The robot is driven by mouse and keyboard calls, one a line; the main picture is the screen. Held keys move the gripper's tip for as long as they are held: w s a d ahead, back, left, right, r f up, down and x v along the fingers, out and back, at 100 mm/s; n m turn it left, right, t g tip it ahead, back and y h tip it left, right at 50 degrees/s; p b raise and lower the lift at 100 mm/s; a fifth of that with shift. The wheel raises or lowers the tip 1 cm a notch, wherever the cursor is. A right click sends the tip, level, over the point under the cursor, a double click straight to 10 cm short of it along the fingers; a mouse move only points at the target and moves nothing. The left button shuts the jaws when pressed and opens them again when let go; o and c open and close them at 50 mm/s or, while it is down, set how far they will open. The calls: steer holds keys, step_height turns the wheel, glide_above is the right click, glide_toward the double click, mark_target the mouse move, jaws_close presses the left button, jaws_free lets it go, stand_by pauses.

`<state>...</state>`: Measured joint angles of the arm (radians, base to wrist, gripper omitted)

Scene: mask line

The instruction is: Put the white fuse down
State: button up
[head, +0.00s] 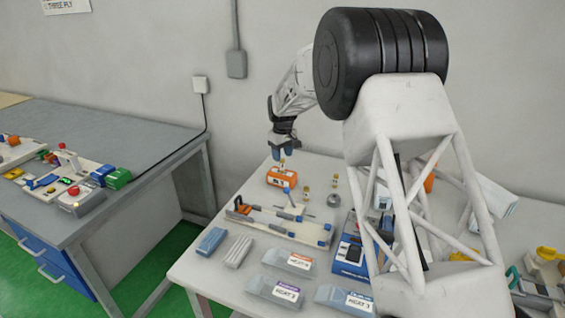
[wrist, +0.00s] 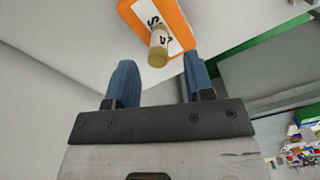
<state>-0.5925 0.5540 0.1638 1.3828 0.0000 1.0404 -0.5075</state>
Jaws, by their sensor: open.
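My gripper (head: 283,152) is above the orange box at the back of the white table. In the wrist view its two blue fingers (wrist: 158,62) are spread wide with nothing clamped between them. A small pale fuse with a brass-coloured end (wrist: 158,47) shows just beyond the fingertips, in front of the orange box (wrist: 172,22) with its white label. In the head view the fuse (head: 282,163) looks upright at the top of the orange box (head: 281,178), just under the fingers. I cannot tell whether it rests on the box or beside it.
Two small brass-coloured pieces (head: 307,193) (head: 334,181) and a grey round part (head: 334,200) stand right of the box. A rail fixture (head: 280,222) lies in front, with a blue block (head: 211,241) and labelled trays (head: 289,262) nearer. A second bench (head: 100,130) stands left.

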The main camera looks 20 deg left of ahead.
mark_target(283, 160)
step_height(283, 160, up, 7)
steer(key=shift+f, duration=0.15)
stand_by(0.4)
stand_by(0.6)
